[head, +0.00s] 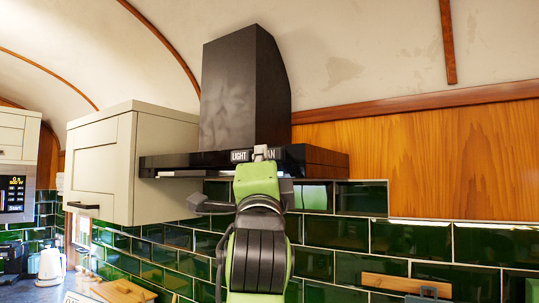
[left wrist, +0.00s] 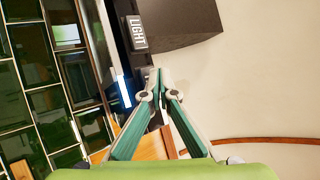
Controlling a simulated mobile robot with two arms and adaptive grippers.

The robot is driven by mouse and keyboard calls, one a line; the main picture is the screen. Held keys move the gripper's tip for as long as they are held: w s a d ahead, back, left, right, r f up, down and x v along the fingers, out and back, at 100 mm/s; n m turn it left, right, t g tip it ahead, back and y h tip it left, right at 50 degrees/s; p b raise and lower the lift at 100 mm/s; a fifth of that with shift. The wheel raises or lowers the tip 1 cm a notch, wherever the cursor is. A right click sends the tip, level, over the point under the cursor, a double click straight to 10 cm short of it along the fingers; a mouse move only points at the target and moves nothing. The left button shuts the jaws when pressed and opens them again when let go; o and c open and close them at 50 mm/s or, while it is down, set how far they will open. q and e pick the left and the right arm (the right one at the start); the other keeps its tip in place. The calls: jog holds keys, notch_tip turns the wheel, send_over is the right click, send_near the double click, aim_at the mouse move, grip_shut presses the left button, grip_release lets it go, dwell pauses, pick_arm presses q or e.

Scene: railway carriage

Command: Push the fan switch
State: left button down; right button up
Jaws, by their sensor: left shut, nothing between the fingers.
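A black range hood (head: 243,90) hangs on the wall, with a switch strip on its front edge. The light switch (head: 239,156), marked LIGHT, shows clear, and it also shows in the left wrist view (left wrist: 137,33). The fan switch (head: 272,154) is just right of it, with only "AN" of its label showing beside my fingers. My left gripper (head: 263,152) is shut and empty, its tips in front of the strip at the fan switch. In the left wrist view the fingertips (left wrist: 156,74) meet over the strip and hide the fan switch. Contact cannot be told. My right gripper is not in view.
A cream wall cabinet (head: 133,165) is left of the hood. Green tiles (head: 410,240) cover the wall below, with a wooden panel (head: 430,155) at right. A white kettle (head: 51,263) stands far left on the counter. A wooden rail (head: 405,283) is low at right.

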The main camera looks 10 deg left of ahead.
pick_arm(q)
jog(key=shift+w+d, duration=0.2)
jog(key=shift+w, duration=0.25)
dwell(0.5)
jog(key=shift+s, duration=0.1)
jog(key=shift+s+a, duration=0.35)
jog(key=shift+s, duration=0.45)
jog(key=shift+s, duration=0.1)
jog(key=s, duration=0.1)
jog(key=s+a, duration=0.1)
jog(key=s, duration=0.1)
jog(key=s+a, duration=0.1)
jog(key=s, duration=0.1)
jog(key=shift+s, duration=0.2)
jog(key=shift+f, duration=0.1)
dwell(0.3)
